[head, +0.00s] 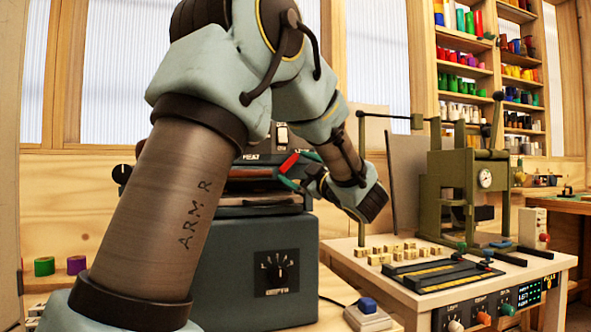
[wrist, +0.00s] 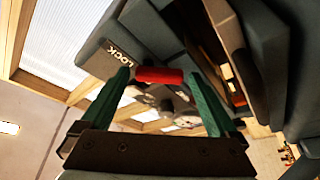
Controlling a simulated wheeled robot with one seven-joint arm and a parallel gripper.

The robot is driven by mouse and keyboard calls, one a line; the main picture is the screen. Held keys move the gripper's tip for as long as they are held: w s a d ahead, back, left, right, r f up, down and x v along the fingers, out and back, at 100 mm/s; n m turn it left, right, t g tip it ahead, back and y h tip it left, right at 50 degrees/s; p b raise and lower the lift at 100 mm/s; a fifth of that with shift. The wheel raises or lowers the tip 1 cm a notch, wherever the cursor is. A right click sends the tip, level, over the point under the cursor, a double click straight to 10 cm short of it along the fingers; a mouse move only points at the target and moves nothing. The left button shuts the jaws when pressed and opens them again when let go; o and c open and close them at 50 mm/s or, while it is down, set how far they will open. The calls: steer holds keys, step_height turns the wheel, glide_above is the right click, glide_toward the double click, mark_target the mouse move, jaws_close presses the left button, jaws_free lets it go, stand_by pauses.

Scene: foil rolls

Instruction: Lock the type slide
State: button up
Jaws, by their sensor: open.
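The lock lever's red grip (wrist: 158,75) is in the wrist view, just beside a dark grey plate marked LOCK (wrist: 125,52). My gripper (wrist: 160,80) has two green fingers spread apart, one on each side of the red grip. No clear contact shows. In the head view my gripper (head: 293,171) is at the right side of the grey machine (head: 262,262), with the red grip (head: 289,162) by its fingers. The type slide cannot be made out clearly; my arm covers much of the machine's front.
A bench (head: 400,309) at right holds small brass-coloured type blocks (head: 381,256), dark rails (head: 432,272) and a green press (head: 463,195). A blue button box (head: 367,312) lies low in front. Shelves of coloured rolls (head: 462,86) stand behind.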

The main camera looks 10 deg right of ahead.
steer(key=b+v, duration=0.1)
steer(key=v, duration=0.9)
steer(key=shift+f, duration=0.1)
